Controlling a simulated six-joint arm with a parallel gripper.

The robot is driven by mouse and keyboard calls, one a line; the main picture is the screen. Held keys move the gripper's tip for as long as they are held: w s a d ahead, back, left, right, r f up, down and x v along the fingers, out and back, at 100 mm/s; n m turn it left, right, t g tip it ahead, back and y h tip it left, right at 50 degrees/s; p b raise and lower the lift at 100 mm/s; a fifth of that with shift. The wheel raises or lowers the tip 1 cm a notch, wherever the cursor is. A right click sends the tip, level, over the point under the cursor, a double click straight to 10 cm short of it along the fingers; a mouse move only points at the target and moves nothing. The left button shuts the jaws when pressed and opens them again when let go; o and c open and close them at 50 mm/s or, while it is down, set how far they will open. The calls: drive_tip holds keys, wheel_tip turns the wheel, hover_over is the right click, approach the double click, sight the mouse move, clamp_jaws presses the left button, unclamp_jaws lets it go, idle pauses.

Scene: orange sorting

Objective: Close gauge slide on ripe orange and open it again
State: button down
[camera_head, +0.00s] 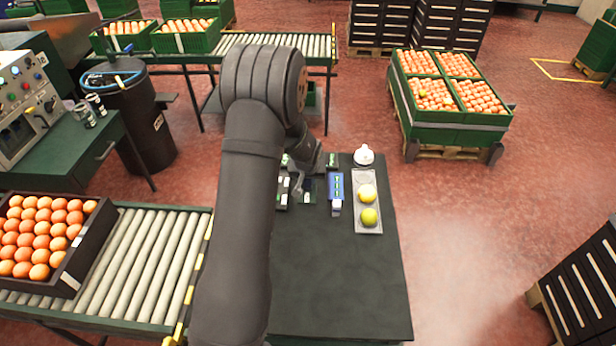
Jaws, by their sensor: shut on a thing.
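My gripper (301,186) is low over the far part of the dark table, at the end of my arm. It is shut on a small part that it largely hides, apparently the gauge slide. Dark gauge pieces with white marks (283,191) show beside and under the gripper, and a dark block (309,197) stands just right of it. My arm covers much of this area. I cannot make out a ripe orange at the gauge.
A blue device (336,187) with a white end stands between gripper and tray. A white rounded object (364,155) sits behind the tray. The near part of the table (340,285) is clear. A roller conveyor (140,255) with a crate of oranges (82,246) is at left.

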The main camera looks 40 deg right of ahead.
drive_tip(key=c, duration=1.3)
unclamp_jaws()
drive_tip(key=shift+s+a, duration=0.15)
drive_tip(key=v, duration=1.7)
drive_tip(key=shift+r, duration=0.15)
drive_tip(key=x, duration=1.7)
